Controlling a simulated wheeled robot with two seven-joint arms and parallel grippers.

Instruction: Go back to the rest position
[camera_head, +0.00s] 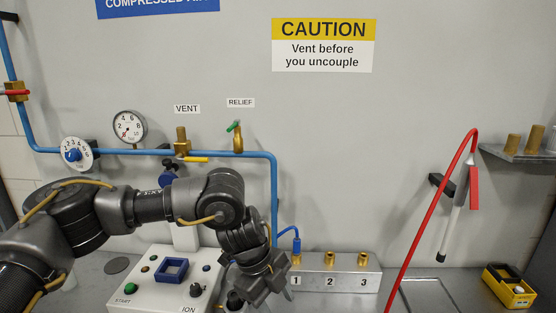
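My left arm comes in from the left and bends down in the middle of the view. My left gripper (262,290) points down between the white control box and the metal block with numbered ports. Its fingertips overlap and show dark and small, so I cannot tell how far apart they are. I see nothing clearly held in it. My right gripper is not in view.
The control box (160,280) has buttons and a blue square frame. The port block (340,283) has a blue hose at port 1. Blue pipe, gauge (129,127) and valves line the wall. A red hose (430,210) hangs at right, near a yellow box (510,287).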

